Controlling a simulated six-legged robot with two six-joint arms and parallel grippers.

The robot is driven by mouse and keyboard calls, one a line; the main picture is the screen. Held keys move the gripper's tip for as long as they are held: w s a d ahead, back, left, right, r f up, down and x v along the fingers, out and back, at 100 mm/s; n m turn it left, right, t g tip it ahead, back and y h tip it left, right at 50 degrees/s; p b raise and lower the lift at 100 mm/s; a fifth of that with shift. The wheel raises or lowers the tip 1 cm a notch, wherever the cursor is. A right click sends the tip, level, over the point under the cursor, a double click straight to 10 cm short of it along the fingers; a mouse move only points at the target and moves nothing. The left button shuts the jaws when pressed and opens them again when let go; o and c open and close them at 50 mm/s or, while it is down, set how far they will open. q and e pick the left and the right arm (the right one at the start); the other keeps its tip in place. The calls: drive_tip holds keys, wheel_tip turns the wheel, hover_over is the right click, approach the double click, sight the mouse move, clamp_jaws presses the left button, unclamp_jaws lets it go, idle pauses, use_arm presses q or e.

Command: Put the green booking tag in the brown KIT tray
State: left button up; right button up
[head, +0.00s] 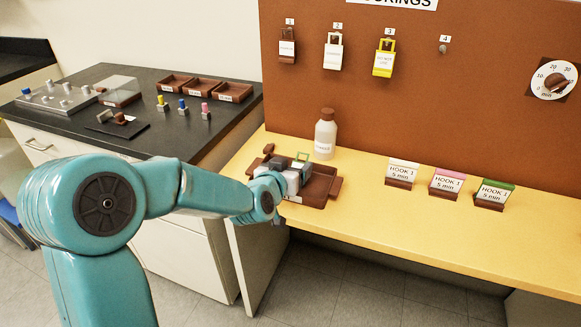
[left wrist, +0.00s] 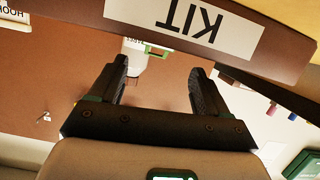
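The brown KIT tray (head: 318,187) stands on the yellow bench; its labelled front wall (left wrist: 90,8) shows upside down in the left wrist view. The green booking tag (head: 299,156) shows as a green frame at the tray, partly hidden behind my left gripper (head: 289,166). My right gripper is not in view.
A white bottle (head: 325,137) stands behind the tray. Several HOOK cards (head: 447,183) stand to the right. Tags hang on hooks 1 to 3 of the brown board (head: 455,100); hook 4 (head: 443,49) is bare. A black counter (head: 150,135) with small trays lies left.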

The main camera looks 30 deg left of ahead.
use_arm(q)
drive_tip(key=shift+c, duration=0.3)
drive_tip(key=shift+s+r, duration=0.25)
drive_tip(key=shift+r, duration=0.05)
drive_tip(key=s+d+r+p, duration=0.1)
drive_tip(key=s+r+p, duration=0.1)
drive_tip(key=s+r, duration=0.2)
drive_tip(key=shift+s+d+p, duration=0.15)
drive_tip(key=shift+s+p, duration=0.15)
drive_tip(key=shift+s, duration=0.25)
drive_tip(key=shift+r, duration=0.1)
drive_tip(key=b+v, duration=0.4)
drive_tip(key=v, duration=1.2)
drive_tip(key=shift+d, duration=0.15)
